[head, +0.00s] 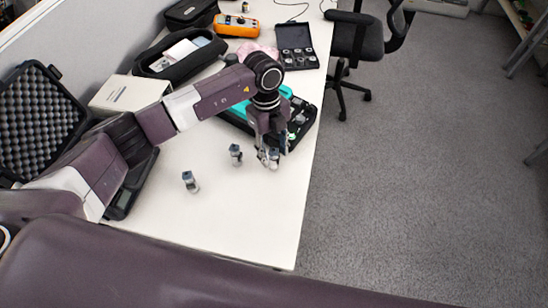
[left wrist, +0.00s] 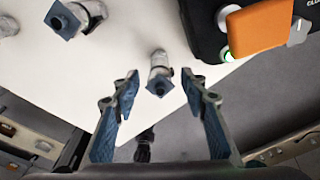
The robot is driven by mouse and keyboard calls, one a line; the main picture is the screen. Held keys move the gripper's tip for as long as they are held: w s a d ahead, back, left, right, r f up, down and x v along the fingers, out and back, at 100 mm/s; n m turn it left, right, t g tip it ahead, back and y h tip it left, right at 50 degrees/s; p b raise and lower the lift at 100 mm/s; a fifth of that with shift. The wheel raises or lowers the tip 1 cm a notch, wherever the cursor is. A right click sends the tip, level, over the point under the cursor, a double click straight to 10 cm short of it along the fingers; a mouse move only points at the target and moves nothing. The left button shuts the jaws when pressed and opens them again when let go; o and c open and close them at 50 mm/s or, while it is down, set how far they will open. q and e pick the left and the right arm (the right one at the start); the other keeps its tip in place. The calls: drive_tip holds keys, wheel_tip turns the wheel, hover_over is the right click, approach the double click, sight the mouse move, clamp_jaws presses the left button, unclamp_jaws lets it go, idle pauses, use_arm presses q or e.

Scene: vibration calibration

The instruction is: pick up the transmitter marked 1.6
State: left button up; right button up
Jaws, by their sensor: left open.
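Several small grey-white cylindrical transmitters with blue-grey parts stand on the white table. One stands apart at the left (head: 190,181), and another (head: 235,154) stands nearer the middle. A third is at my left gripper (head: 268,154), partly hidden by the fingers in the head view. In the left wrist view this transmitter (left wrist: 160,74) shows between and just beyond the open fingertips (left wrist: 159,88), with no visible contact. Another transmitter (left wrist: 80,17) is at upper left there. No 1.6 marking is readable on any of them. My right gripper is not in view.
An open black case (head: 303,128) with a teal item lies just behind the gripper. In the left wrist view an orange block (left wrist: 260,27) is close at upper right. A black display device (head: 125,197) sits left. The table's front area is clear; its right edge is near.

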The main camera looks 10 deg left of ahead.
use_arm(q)
drive_tip(key=shift+c, duration=0.5)
clamp_jaws()
drive_tip(key=shift+r, duration=0.15)
wheel_tip(320, 180, up, 24)
idle(0.7)
